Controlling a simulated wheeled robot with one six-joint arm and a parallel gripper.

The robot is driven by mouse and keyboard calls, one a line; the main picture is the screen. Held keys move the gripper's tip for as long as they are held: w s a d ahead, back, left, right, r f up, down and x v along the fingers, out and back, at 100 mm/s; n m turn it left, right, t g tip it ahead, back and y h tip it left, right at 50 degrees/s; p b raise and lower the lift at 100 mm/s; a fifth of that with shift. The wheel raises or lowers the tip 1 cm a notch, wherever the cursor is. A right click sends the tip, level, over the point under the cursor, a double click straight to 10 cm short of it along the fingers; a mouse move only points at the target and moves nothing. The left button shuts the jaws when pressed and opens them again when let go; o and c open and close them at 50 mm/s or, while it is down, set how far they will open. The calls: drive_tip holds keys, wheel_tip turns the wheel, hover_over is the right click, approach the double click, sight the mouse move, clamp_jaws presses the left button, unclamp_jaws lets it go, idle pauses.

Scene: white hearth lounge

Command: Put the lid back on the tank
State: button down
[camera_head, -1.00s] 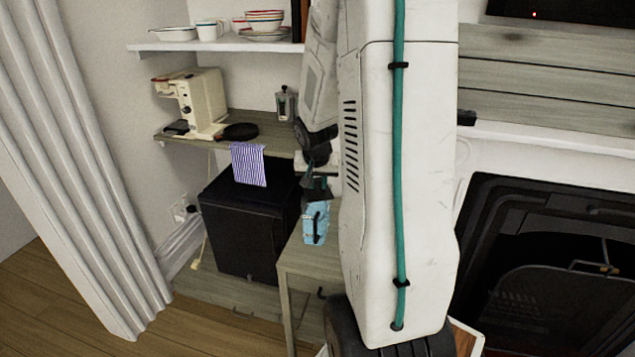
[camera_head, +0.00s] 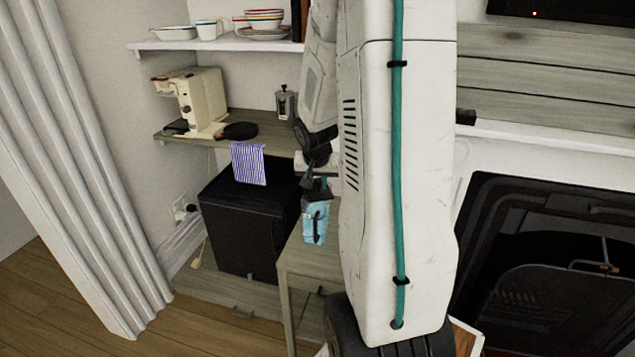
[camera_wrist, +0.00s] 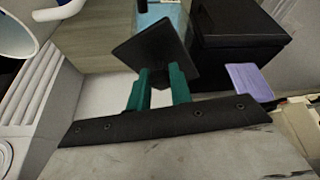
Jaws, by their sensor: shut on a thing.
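The tank (camera_head: 316,222) is a light blue see-through container with a dark upright strip on its front. It stands on the wooden side table, left of my arm. My gripper (camera_wrist: 158,86) has green fingers shut on the lid (camera_wrist: 155,45), a dark square plate, which it holds tilted. In the wrist view the tank (camera_wrist: 160,10) shows only in part at the top edge, beyond the lid. In the head view my gripper (camera_head: 312,178) is small and dark, just above the tank's top. I cannot tell whether the lid touches the tank.
The wooden side table (camera_head: 305,262) stands beside a black cabinet (camera_head: 245,232). A striped cloth (camera_head: 248,163) hangs from the counter (camera_head: 200,145), which holds a cream coffee machine (camera_head: 203,95), a dark pan (camera_head: 237,131) and a moka pot (camera_head: 285,102). A fireplace (camera_head: 550,265) is at right.

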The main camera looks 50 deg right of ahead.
drive_tip(key=c, duration=0.7)
unclamp_jaws()
drive_tip(key=shift+r, duration=3.5)
clamp_jaws()
